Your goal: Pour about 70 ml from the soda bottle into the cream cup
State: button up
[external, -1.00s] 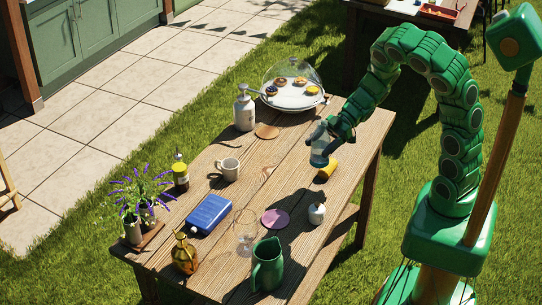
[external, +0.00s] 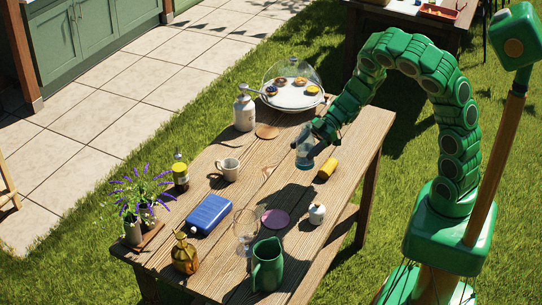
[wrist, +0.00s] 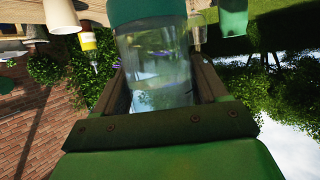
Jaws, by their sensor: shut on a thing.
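My gripper (external: 314,140) is shut on the soda bottle (external: 305,154), a clear bottle held roughly upright above the table. In the wrist view the soda bottle (wrist: 158,70) fills the space between the two fingers and has a green band at the top edge of the picture. The cream cup (external: 229,170) stands upright on the table, to the left of the bottle and apart from it. I cannot see into the cup or make out the liquid level in the bottle clearly.
A yellow cylinder (external: 328,168) lies right of the bottle. A white pump bottle (external: 244,112) and a domed cake stand (external: 292,106) are behind. A blue box (external: 209,215), a purple disc (external: 275,219), a wine glass (external: 246,232) and a green pitcher (external: 267,265) stand nearer. Bare wood separates cup and bottle.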

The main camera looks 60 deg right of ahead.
jog(key=w+a+f, duration=0.3)
jog(key=w+a, duration=0.1)
jog(key=w, duration=0.1)
jog(key=w+a+f, duration=0.2)
jog(key=w+a, duration=0.3)
jog(key=w, duration=0.1)
jog(key=w+a+f, duration=0.3)
jog(key=w+a, duration=0.1)
jog(key=w, duration=0.2)
jog(key=shift+w+a+f, duration=0.2)
jog(key=shift+w+f, duration=0.05)
jog(key=shift+f, duration=0.1)
jog(key=shift+r+m, duration=0.1)
jog(key=shift+m, duration=0.2)
